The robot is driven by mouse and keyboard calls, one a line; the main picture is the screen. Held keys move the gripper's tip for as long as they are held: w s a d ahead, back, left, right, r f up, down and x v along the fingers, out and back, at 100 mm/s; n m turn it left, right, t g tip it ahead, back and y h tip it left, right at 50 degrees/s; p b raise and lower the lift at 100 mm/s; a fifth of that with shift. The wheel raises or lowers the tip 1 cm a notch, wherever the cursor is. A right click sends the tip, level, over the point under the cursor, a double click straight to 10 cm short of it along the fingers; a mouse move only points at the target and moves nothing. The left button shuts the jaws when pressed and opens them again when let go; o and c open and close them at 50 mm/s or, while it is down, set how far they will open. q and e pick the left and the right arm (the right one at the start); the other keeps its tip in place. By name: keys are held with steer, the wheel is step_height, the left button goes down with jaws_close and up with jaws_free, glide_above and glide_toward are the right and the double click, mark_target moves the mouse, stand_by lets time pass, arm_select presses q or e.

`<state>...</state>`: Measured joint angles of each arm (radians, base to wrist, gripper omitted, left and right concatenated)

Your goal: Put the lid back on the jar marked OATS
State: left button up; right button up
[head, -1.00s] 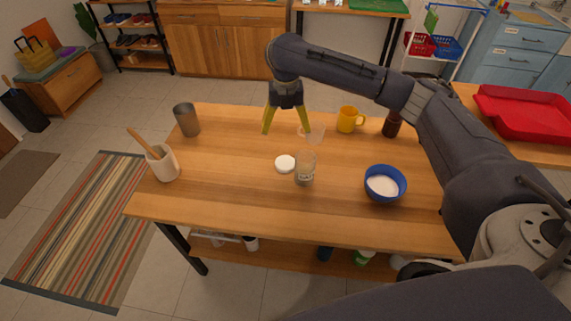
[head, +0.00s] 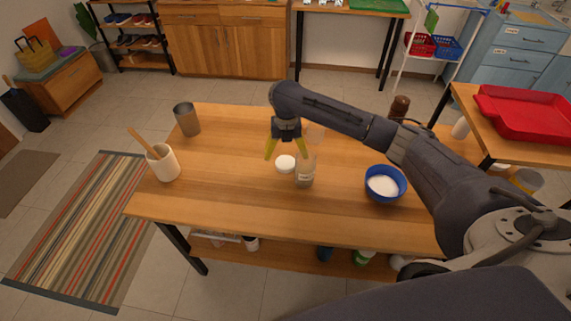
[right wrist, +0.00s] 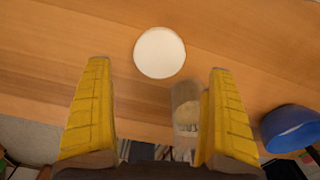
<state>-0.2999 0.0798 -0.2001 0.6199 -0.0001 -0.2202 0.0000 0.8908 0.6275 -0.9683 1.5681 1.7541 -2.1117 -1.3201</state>
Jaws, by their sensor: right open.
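The white round lid (head: 286,166) lies flat on the wooden table, just left of a clear open jar (head: 305,175) with a small label too blurred to read surely. My right gripper (head: 288,156) is open and empty, pointing down above the lid. In the right wrist view the lid (right wrist: 160,52) shows between and beyond the two yellow fingertips (right wrist: 158,66). The jar (right wrist: 187,108) stands close beside the right-hand finger in that view, partly covered by it. My left gripper is not in view.
A blue bowl of white contents (head: 386,184) stands right of the jar. A clear item (head: 317,135) is behind the jar. A grey cup (head: 187,119) and a white crock with a wooden utensil (head: 163,163) stand at left. A brown bottle (head: 400,106) shows behind my arm. The front left is bare.

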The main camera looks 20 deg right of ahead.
mark_target(286, 162)
steer(key=shift+f, duration=0.2)
steer(key=shift+w+f, duration=0.2)
steer(key=shift+f, duration=2.3)
steer(key=c, duration=1.2)
steer(key=shift+r, duration=0.1)
step_height(286, 162, up, 20)
steer(key=shift+f, duration=0.1)
